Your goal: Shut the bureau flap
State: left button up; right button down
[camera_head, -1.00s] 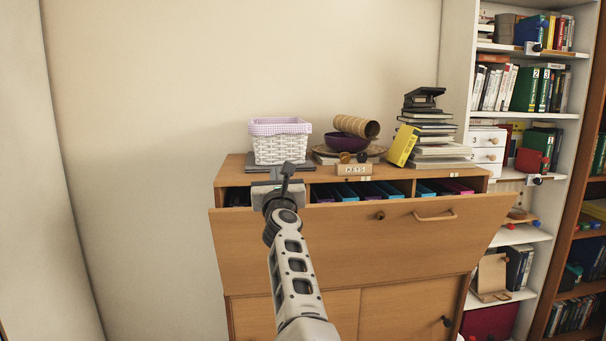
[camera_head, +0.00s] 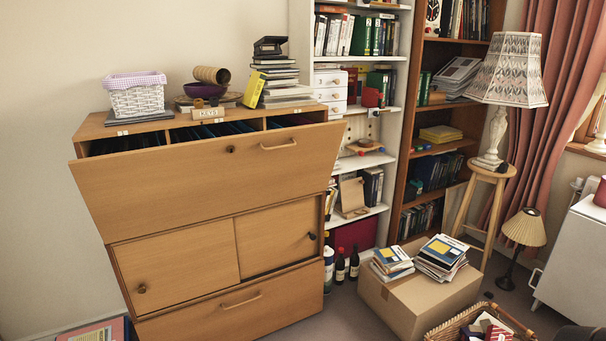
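The wooden bureau (camera_head: 180,254) stands at the left against the wall. Its flap (camera_head: 210,172) is a wide panel hinged along its lower edge. It tilts outward at the top, partly open, with a gap behind its top edge where dark files show in compartments. The flap has a handle (camera_head: 279,145) at the right of its upper part and a dark knob beside it. Neither of my grippers shows in the head view, and nothing is seen touching the flap.
A white basket (camera_head: 137,98), a purple bowl (camera_head: 205,90) and a book stack (camera_head: 275,75) stand on the bureau top. A cardboard box (camera_head: 415,300) with books sits on the floor at the right. Some floor in front of the bureau is clear.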

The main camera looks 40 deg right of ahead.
aim_at(128, 194)
jog(key=u, duration=0.55)
jog(key=k, duration=0.25)
jog(key=z, duration=2.1)
jog(key=i, duration=1.15)
jog(key=u, duration=1.1)
jog(key=i, duration=0.65)
jog(key=u, duration=0.65)
